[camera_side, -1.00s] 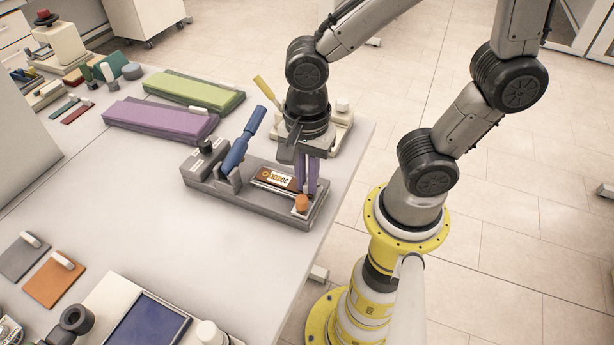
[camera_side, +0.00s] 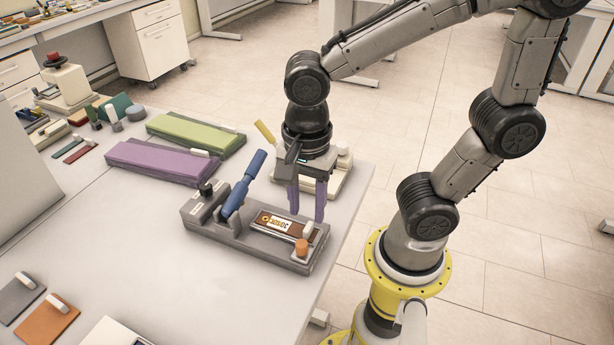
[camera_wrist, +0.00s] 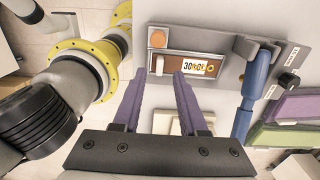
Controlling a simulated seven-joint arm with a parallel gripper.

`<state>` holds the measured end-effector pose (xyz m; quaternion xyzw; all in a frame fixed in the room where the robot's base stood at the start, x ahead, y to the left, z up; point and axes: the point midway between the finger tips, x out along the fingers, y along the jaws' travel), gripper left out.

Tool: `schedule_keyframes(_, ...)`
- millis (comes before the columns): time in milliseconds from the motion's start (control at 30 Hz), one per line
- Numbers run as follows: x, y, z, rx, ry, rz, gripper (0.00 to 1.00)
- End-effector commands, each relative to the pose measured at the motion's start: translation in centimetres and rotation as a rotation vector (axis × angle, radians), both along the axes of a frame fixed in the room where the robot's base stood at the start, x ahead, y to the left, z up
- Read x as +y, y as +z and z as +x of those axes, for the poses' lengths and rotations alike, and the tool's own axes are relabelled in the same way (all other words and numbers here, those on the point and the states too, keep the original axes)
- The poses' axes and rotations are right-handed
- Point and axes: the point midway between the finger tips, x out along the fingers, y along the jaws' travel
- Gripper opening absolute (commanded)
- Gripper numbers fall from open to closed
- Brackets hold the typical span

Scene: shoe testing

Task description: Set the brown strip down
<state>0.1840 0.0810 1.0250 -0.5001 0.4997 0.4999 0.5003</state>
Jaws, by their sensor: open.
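The brown strip (camera_side: 282,225) with a white and orange label lies flat in the bed of the grey test fixture (camera_side: 215,231). A white knob stands at its right end. In the wrist view the strip (camera_wrist: 162,66) lies in the fixture beyond my fingertips. My gripper (camera_side: 306,216) is open and empty, its two purple fingers pointing down just behind the strip and apart from it. In the wrist view my gripper (camera_wrist: 167,75) shows clear space between its fingers.
The fixture has a blue lever (camera_side: 243,184) and an orange knob (camera_side: 301,247). Purple (camera_side: 162,160) and green (camera_side: 196,134) pads lie behind left. A cream device with a yellow handle (camera_side: 265,131) stands close behind my gripper. The table's left middle is clear.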

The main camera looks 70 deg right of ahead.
Motion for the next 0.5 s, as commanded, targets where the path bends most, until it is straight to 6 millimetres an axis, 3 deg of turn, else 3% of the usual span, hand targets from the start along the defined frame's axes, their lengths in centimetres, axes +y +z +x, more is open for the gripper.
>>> schedule_keyframes(200, 0.0, 4.5, 0.1, -0.004, 0.0, 0.002, 0.42)
schedule_keyframes(500, -0.1, 7.3, 0.0, -0.004, 0.011, 0.002, 0.42)
